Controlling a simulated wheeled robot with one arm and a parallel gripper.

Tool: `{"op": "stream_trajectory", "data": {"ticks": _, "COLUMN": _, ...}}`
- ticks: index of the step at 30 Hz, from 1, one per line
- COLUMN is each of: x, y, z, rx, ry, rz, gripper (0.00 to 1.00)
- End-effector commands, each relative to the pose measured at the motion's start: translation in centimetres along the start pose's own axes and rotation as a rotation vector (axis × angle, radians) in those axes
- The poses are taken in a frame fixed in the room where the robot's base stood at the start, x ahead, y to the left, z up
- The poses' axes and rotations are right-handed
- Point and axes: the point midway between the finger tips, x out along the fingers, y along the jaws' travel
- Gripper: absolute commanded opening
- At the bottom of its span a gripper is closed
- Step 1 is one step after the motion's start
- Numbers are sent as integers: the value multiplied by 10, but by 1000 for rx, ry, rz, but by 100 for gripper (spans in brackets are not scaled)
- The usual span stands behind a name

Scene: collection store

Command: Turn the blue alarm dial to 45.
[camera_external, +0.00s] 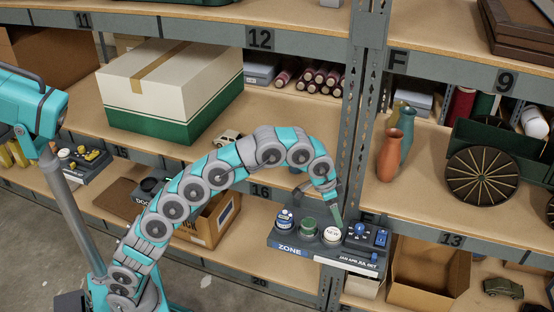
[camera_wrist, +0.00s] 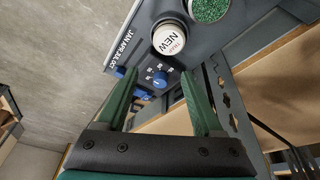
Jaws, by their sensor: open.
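My gripper (camera_external: 338,216) is open and points down at the panel. In the wrist view my gripper (camera_wrist: 160,74) has one green finger on each side of the dial. I cannot tell whether either finger touches it.
A shelf upright (camera_external: 352,120) rises behind, near my gripper. Vases (camera_external: 390,155) stand farther right.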

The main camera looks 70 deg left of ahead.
Motion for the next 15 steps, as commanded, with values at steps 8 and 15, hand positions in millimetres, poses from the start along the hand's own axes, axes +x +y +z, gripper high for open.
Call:
{"op": "stream_trajectory", "data": {"ticks": 8, "x": 16, "y": 1, "z": -48, "rx": -40, "ry": 65, "rz": -46, "gripper": 68}}
{"op": "stream_trajectory", "data": {"ticks": 15, "x": 22, "y": 0, "z": -54, "rx": -48, "ry": 76, "rz": -57, "gripper": 68}}
